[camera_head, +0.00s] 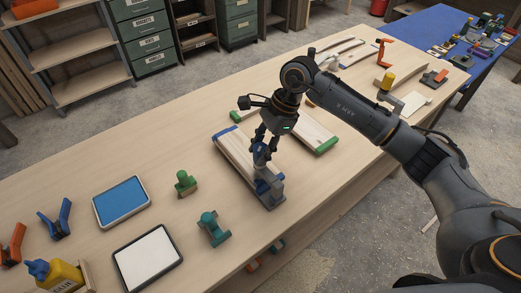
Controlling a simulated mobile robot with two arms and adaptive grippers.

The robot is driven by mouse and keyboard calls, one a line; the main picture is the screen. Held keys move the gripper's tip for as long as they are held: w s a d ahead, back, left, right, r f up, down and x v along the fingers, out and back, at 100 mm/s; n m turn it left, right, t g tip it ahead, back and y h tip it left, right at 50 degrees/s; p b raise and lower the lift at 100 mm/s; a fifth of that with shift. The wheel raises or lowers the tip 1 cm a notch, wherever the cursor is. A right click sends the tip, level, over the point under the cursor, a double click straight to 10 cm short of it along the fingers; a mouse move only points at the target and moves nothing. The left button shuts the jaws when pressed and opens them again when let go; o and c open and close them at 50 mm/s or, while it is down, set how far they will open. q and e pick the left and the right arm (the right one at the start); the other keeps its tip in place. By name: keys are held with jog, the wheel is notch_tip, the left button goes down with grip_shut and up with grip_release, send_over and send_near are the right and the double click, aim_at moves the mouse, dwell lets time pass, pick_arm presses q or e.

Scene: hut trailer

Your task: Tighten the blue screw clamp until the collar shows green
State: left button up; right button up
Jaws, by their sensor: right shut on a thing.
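My right arm reaches in from the right over the workbench. Its gripper (264,143) points down and is shut on the top of the blue screw clamp (268,188). The clamp sits at the near end of a pale wooden board (233,150) with blue ends, close to the bench's front edge. The clamp's collar is too small and too covered by the gripper to tell its colour. My left gripper is not in view.
A board with green ends (325,146) lies to the right. A green clamp (186,183), a teal clamp (213,229), a blue tray (121,201), a white tray (148,261) and a yellow bottle (62,275) stand left. The bench (150,150) is clear behind them.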

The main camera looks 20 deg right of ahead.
jog(key=shift+f+m+b, duration=0.25)
jog(key=shift+m+b, duration=0.35)
jog(key=shift+b, duration=0.15)
jog(key=m+t+b, duration=0.1)
jog(key=m+b, duration=0.2)
jog(key=m+t+b, duration=0.1)
jog(key=m+b, duration=0.2)
jog(key=shift+t+h+b, duration=0.3)
jog(key=shift+t+b, duration=0.1)
jog(key=shift+r+m+t+h+b, duration=0.1)
jog(key=shift+m+t+h+b, duration=0.25)
jog(key=shift+m+b, duration=0.85)
jog(key=shift+r+m+t+h+b, duration=0.1)
jog(key=shift+m+t+h+b, duration=0.2)
jog(key=shift+m+b, duration=0.85)
jog(key=shift+m, duration=0.35)
jog(key=o, duration=1.1)
jog(key=shift+o, duration=0.2)
jog(key=v, duration=1.2)
